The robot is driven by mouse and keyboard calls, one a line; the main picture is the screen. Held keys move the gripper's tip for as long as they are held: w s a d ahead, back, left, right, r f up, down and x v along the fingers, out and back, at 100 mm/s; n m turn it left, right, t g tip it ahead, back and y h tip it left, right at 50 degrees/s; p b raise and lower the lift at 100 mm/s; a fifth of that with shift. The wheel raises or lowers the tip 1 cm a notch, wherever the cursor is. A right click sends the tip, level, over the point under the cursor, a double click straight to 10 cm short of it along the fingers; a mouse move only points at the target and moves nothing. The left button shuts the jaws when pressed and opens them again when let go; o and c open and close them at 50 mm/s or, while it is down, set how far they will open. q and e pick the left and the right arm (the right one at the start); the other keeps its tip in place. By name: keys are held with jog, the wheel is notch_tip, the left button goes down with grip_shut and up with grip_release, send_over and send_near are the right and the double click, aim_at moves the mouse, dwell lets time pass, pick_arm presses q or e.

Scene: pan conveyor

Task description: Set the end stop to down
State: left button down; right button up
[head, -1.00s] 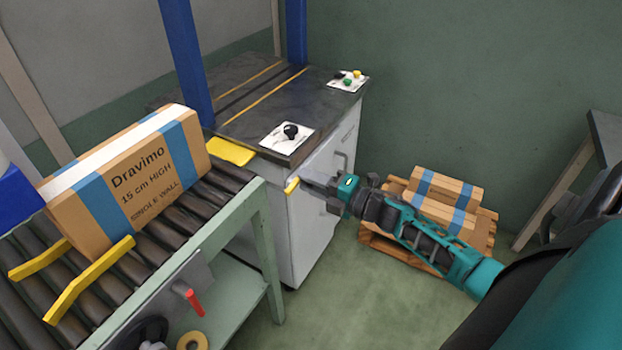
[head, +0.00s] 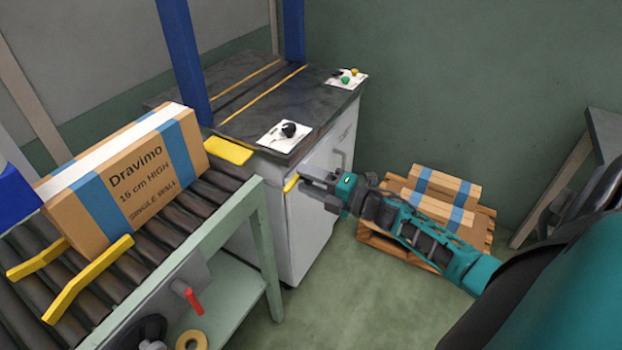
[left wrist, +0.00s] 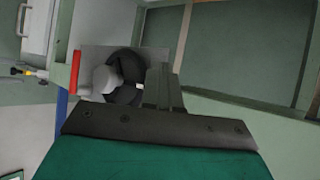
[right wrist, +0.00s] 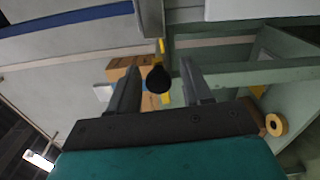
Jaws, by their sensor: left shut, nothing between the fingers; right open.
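The yellow end stop plate (head: 228,150) lies across the end of the roller conveyor, against the dark table; I cannot tell whether it is up or down. A yellow lever (head: 291,183) sticks out at the cabinet's side below it. My right gripper (head: 304,184) is at this lever, fingers apart. In the right wrist view, a round black knob (right wrist: 158,79) shows between the open fingers (right wrist: 157,75); contact cannot be made out. My left gripper (left wrist: 163,80) is shut and empty in front of a dark handwheel (left wrist: 125,75); it is out of the head view.
A Dravimo carton (head: 130,180) stands on the rollers (head: 215,198) behind yellow guide bars (head: 85,280). A red handle (head: 193,300) and a tape roll (head: 192,340) are on the conveyor's near side. The table (head: 245,105) carries two control panels. A pallet with cartons (head: 440,195) stands right.

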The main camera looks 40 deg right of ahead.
jog(key=shift+s, duration=0.1)
pick_arm(q)
jog(key=shift+a+r+p, duration=0.15)
jog(key=shift+r+p, duration=0.15)
jog(key=shift+p, duration=0.25)
pick_arm(e)
jog(key=v, duration=1.2)
jog(key=shift+s+d, duration=0.2)
jog(key=shift+s, duration=0.1)
pick_arm(q)
jog(key=shift+s, duration=0.2)
